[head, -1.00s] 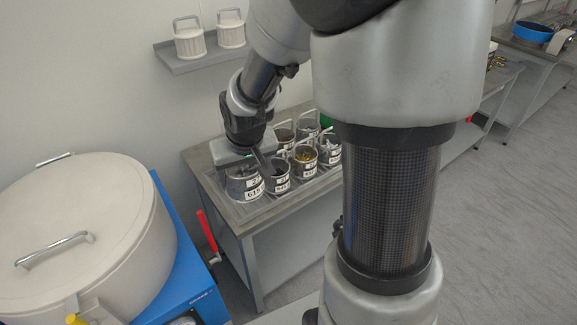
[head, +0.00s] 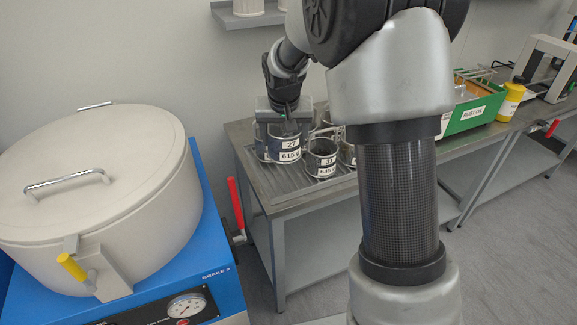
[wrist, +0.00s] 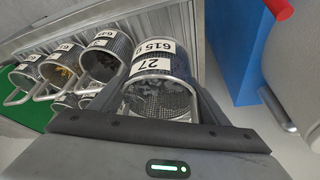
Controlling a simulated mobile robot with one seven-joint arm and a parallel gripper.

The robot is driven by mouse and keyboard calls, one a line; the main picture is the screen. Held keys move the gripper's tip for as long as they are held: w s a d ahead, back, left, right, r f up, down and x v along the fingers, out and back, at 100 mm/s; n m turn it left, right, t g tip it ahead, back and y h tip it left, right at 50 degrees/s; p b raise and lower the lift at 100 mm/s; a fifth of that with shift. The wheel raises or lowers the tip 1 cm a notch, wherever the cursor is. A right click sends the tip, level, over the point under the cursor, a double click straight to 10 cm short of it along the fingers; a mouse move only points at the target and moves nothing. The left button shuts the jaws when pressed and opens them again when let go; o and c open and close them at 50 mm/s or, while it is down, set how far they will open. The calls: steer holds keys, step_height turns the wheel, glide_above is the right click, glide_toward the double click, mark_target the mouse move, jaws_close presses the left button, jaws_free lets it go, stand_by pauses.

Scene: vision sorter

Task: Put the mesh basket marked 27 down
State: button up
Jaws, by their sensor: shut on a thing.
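The mesh basket marked 27 (head: 287,150), with a white 615 label under the number, hangs upright in my gripper (head: 286,121) at the left end of the bench. In the wrist view the basket (wrist: 158,82) sits between the two fingers (wrist: 158,112), and its wire handle is at the jaws. My gripper is shut on it. The basket looks raised a little above the ribbed tray (head: 305,185), but its underside is hidden, so I cannot tell the gap.
A basket marked 31 (head: 321,160) stands just right of the held one; several more baskets crowd behind. A large lidded drum (head: 90,190) on a blue base is at left. A green bin (head: 475,112) and yellow bottle (head: 510,100) stand farther right. The tray's front strip looks bare.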

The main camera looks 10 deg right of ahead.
step_height(320, 180, down, 9)
steer(key=shift+w+f+b, duration=0.1)
steer(key=shift+f+b, duration=0.05)
steer(key=shift+b, duration=0.5)
steer(key=shift+f, duration=0.2)
steer(key=o, duration=1.6)
